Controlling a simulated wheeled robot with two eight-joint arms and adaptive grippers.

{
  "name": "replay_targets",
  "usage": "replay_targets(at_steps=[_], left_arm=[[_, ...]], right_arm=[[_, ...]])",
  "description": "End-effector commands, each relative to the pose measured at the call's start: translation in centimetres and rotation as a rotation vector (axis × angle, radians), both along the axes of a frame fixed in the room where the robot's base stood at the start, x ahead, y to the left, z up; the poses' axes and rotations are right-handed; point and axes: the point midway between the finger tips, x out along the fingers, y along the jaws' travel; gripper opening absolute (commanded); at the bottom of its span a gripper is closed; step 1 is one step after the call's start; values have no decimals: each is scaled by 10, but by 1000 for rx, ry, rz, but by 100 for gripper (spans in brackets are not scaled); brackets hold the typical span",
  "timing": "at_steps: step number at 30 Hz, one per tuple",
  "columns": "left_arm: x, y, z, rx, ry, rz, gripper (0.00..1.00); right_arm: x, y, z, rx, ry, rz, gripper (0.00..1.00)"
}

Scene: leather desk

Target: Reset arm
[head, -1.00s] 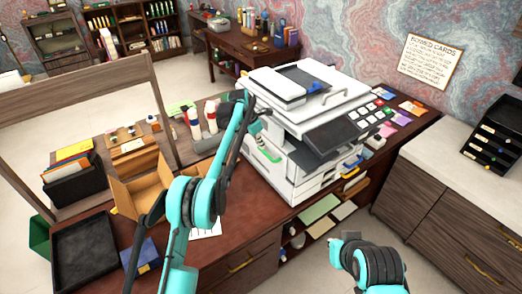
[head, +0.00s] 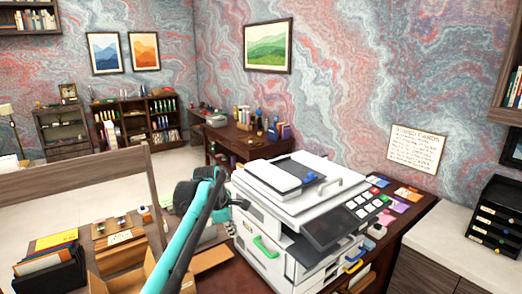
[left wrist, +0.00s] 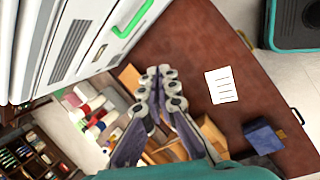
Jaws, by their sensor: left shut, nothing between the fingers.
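My left gripper (head: 240,204) is just left of the white printer in the head view, at the end of the teal arm. In the left wrist view its fingers (left wrist: 159,84) are closed together with nothing between them. They point over the desk, apart from the printer's side. My right gripper is not in view.
The white printer (head: 268,213) with a green handle stands on the brown desk (left wrist: 195,45). An open cardboard box (head: 205,262), a black file holder (head: 52,272) and a wooden frame (head: 80,176) are at left. A white paper (left wrist: 221,86) and blue box (left wrist: 263,136) lie on the desk.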

Motion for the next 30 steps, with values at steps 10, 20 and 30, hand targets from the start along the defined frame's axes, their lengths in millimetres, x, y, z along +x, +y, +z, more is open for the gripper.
replay_targets(at_steps=[10,20,30], left_arm=[[-148,40,-18,305,-220,-562,0],[-291,70,-107,653,-355,-1089,0],[-360,83,-182,872,-391,-1396,0]], right_arm=[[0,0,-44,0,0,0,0],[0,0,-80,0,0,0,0],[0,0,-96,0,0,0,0]])
